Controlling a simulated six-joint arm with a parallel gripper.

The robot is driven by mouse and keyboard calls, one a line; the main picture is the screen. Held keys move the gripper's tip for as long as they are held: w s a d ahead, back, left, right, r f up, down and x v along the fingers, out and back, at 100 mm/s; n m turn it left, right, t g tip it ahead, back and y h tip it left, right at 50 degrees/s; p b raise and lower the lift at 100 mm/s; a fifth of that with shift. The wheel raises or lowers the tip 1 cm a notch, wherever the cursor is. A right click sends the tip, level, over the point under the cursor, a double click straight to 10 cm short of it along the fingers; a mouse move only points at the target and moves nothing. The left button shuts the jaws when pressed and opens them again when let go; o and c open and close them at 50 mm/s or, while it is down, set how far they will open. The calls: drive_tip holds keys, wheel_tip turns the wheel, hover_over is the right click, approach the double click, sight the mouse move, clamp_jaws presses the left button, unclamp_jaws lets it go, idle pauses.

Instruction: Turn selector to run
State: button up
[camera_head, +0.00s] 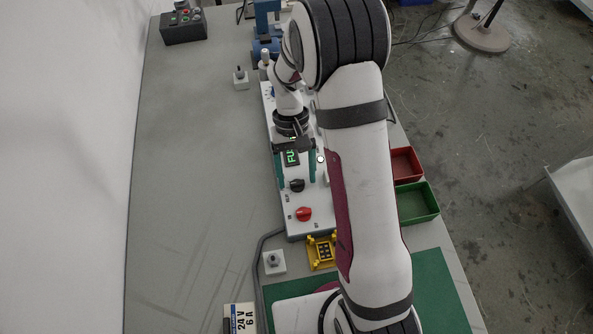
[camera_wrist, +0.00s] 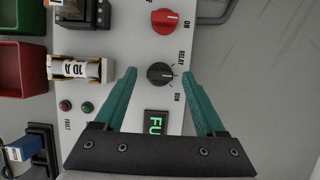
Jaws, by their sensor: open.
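The selector is a black rotary knob (camera_wrist: 160,74) on the white panel (camera_wrist: 125,50), with the labels "RELAY" and "RUN" beside it in the wrist view. In the head view the black knob (camera_head: 297,185) sits between the green display and the red knob. My gripper (camera_wrist: 160,75) is open, its two teal fingers reaching to either side of the knob in the picture with gaps on both sides. I cannot tell how far above the panel the fingertips are. The head view also shows my gripper (camera_head: 296,168) over the panel, partly hiding the display.
A red knob (camera_wrist: 167,21) marked "ON" is close to the selector. A green lit display (camera_wrist: 156,123) lies between the fingers. A fuse-like cylinder (camera_wrist: 80,69) and small red and green lamps are at left. Red (camera_head: 403,165) and green (camera_head: 416,203) bins stand right of the panel.

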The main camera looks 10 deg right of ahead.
clamp_jaws()
idle(0.4)
drive_tip(key=m, duration=0.1)
drive_tip(key=m+y, duration=0.1)
drive_tip(key=m, duration=0.1)
drive_tip(key=shift+d+r+m, duration=0.1)
drive_tip(key=shift+d+m, duration=0.1)
drive_tip(key=shift+m, duration=0.1)
drive_tip(key=shift+s+d+m+t+y, duration=0.15)
drive_tip(key=shift+m+y, duration=0.35)
drive_tip(key=shift+m, duration=0.55)
drive_tip(key=shift+w+a+m+t+y, duration=0.1)
drive_tip(key=shift+m+t+y, duration=0.3)
drive_tip(key=shift+m, duration=0.65)
unclamp_jaws()
drive_tip(key=shift+s, duration=0.1)
